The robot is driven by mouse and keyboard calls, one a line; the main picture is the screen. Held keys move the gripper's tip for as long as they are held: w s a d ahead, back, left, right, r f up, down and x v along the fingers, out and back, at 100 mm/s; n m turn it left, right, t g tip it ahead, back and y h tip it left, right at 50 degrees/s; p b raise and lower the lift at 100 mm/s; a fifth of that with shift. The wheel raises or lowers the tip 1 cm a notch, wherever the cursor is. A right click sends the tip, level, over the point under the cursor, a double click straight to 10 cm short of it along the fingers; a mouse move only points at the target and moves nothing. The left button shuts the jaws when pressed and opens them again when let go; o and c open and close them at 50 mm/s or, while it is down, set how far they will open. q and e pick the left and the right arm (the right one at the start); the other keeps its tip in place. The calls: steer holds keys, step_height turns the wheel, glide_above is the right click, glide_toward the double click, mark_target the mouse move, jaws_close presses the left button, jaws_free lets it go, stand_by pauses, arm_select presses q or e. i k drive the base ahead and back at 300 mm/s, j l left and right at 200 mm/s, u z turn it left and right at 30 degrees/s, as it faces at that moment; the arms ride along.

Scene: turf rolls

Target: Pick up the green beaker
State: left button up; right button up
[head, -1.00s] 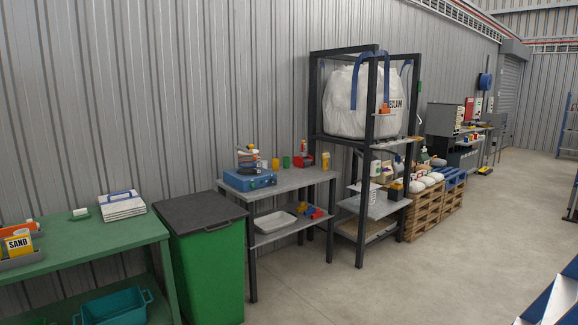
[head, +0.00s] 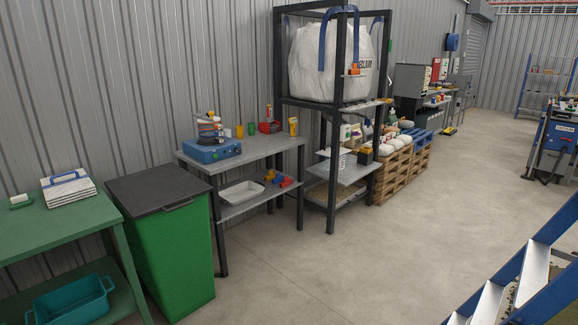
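The green beaker (head: 251,129) is small and stands upright on the top of the grey metal table (head: 263,149), towards its back by the corrugated wall. An orange beaker (head: 239,131) stands just to its left. A red bin (head: 270,127) is to its right. Neither of my grippers shows in the head view.
A blue device (head: 212,150) sits on the table's left part. A green waste bin (head: 165,250) and a green bench (head: 60,225) stand left of the table. Blue steps (head: 535,275) are at the lower right. The concrete floor before the table is clear.

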mark_target(251, 125)
steer(key=i+u, duration=0.15)
steer(key=i, duration=2.9)
